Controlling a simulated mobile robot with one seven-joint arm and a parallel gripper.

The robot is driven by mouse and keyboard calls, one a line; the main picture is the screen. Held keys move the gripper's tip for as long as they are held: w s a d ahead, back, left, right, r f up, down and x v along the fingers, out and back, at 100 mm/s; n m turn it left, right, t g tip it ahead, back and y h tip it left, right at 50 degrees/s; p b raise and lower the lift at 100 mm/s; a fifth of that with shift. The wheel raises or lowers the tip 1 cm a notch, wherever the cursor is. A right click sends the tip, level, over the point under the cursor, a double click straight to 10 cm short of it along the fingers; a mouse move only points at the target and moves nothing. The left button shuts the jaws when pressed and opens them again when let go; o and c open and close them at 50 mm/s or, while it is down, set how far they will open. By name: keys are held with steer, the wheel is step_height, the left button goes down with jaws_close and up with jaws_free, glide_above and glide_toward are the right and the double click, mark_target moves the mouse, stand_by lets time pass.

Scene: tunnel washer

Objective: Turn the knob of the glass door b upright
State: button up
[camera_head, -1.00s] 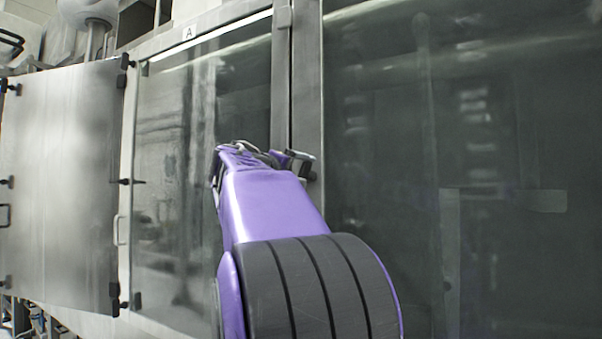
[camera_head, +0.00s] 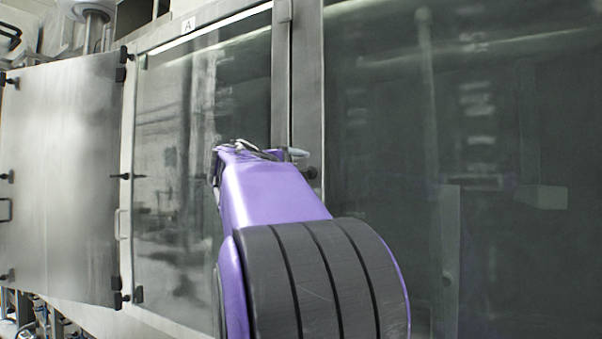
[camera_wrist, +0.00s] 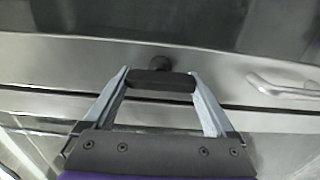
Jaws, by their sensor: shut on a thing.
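The knob (camera_wrist: 160,82) is a black bar lying crosswise in the wrist view, with a round black piece behind it at the grey metal door frame. My gripper (camera_wrist: 160,75) has its two grey fingers at the two ends of the bar and is shut on it. In the head view, my gripper (camera_head: 286,154) is at the frame between two glass panes. A small black part (camera_head: 311,173) shows just beside it; the rest of the knob is hidden there. The large dark glass pane (camera_head: 450,120) is at the right. No letter b is visible.
A glass pane marked A (camera_head: 188,24) is to the left of my arm. Farther left, a metal panel (camera_head: 60,180) has black knobs along its edges. A metal handle (camera_wrist: 285,86) is to the right of my gripper in the wrist view.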

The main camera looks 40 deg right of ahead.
steer(key=o, duration=1.1)
steer(key=shift+c, duration=0.2)
steer(key=shift+a, duration=0.1)
steer(key=b+v, duration=0.6)
steer(key=v, duration=1.1)
steer(key=shift+a, duration=0.15)
